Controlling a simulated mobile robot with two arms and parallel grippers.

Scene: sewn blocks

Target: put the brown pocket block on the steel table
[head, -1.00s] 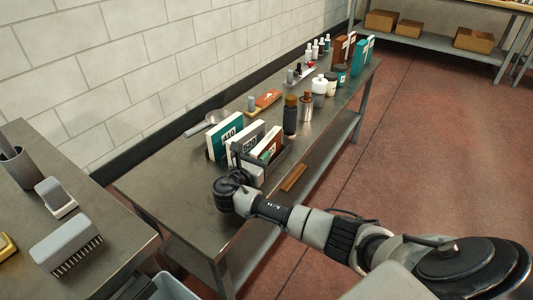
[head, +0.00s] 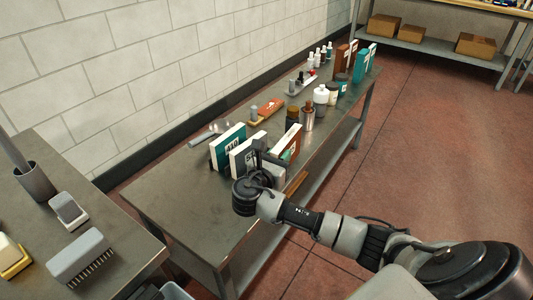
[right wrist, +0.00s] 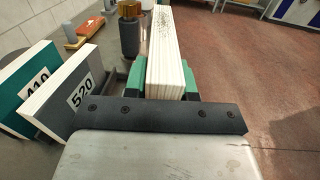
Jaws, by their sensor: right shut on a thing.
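The brown pocket block (head: 288,144) has a brown cover, a pale label and white page edges. My right gripper (head: 272,160) is shut on it. In the right wrist view, the block's white page edges (right wrist: 166,55) sit between the green finger pads. The block is held upright beside the block marked 520, apart from it. The steel table (head: 185,185) is the long grey one along the wall. Whether the block's bottom touches anything is hidden by the gripper. My left gripper does not show.
The block marked 520 (right wrist: 68,90) and the teal block marked 410 (right wrist: 22,88) stand left of my right gripper. Dark and copper bottles (head: 307,118) stand just beyond. The table's near left end is bare. Another table (head: 105,270) stands at the left.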

